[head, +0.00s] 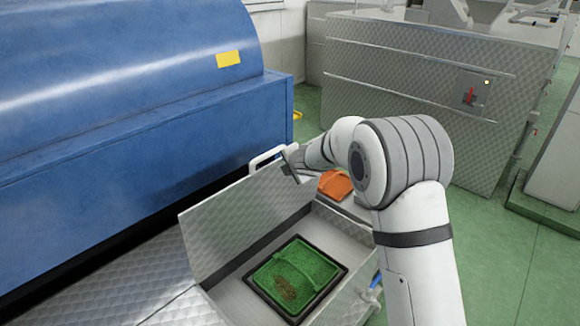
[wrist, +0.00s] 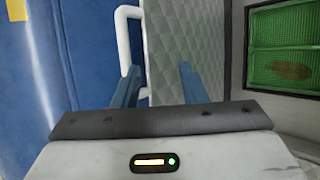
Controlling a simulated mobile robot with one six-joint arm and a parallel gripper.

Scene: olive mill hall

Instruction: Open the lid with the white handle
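The lid (head: 235,226) is a grey quilted metal panel. It stands raised at a steep tilt, with the box (head: 240,300) under it open. The white handle (head: 262,158) sits at the lid's upper edge and also shows in the wrist view (wrist: 123,38), left of the panel (wrist: 178,40). My gripper (head: 290,165) is at the upper edge beside the handle. In the wrist view its two blue fingers (wrist: 157,85) stand apart, with part of the lid and the handle's lower end seen between or behind them. I cannot tell whether they touch.
An orange object (head: 335,184) lies behind my arm. A big blue machine (head: 130,110) stands close at left. Green floor (head: 505,260) is clear at right.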

